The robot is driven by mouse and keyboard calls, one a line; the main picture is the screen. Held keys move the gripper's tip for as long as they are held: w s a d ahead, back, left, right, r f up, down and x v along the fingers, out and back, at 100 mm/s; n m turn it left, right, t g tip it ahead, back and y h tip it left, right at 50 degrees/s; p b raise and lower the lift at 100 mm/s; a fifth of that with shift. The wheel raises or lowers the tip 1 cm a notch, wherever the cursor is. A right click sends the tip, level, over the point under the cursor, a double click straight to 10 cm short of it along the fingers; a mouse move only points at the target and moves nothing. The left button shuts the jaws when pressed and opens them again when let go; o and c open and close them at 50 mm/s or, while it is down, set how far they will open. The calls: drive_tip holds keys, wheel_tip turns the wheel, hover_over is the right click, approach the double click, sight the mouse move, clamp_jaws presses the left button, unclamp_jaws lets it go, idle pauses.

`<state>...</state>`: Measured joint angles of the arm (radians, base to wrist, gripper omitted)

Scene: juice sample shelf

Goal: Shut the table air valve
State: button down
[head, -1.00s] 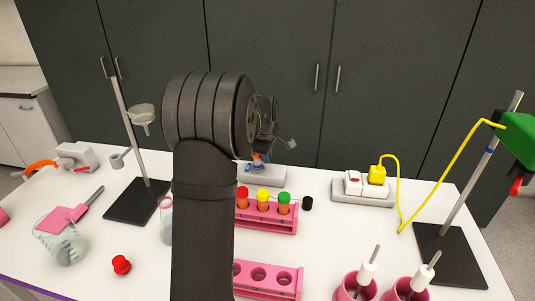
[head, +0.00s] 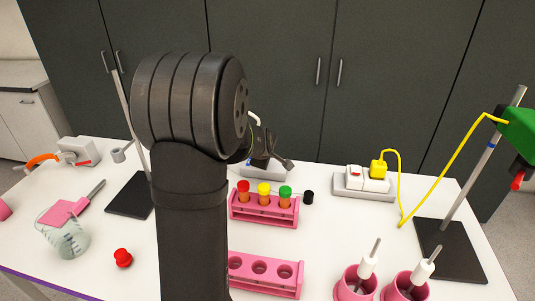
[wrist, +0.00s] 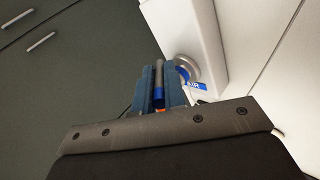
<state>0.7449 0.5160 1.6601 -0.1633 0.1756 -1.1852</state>
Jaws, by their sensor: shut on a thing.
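The table air valve (wrist: 198,30) is a white block with a round metal fitting and a blue label, partly cut off, in the wrist view. A slim blue lever (wrist: 159,85) stands between my gripper's fingers (wrist: 158,88), and they are shut on it. A small orange patch shows at the base of the fingers. In the head view the valve's white block (head: 262,169) sits at the back of the table behind the test tube rack, partly covered by my gripper (head: 284,163). The lever cannot be made out there.
A pink rack (head: 265,212) with capped tubes stands in front of the valve. A white box with a red lever (head: 78,152) and orange hose is at the far left. A power strip (head: 362,184) with a yellow plug is to the right.

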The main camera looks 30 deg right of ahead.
drive_tip(key=c, duration=1.5)
unclamp_jaws()
drive_tip(key=v, duration=1.7)
drive_tip(key=shift+s+a+r, duration=0.1)
drive_tip(key=shift+s, duration=0.05)
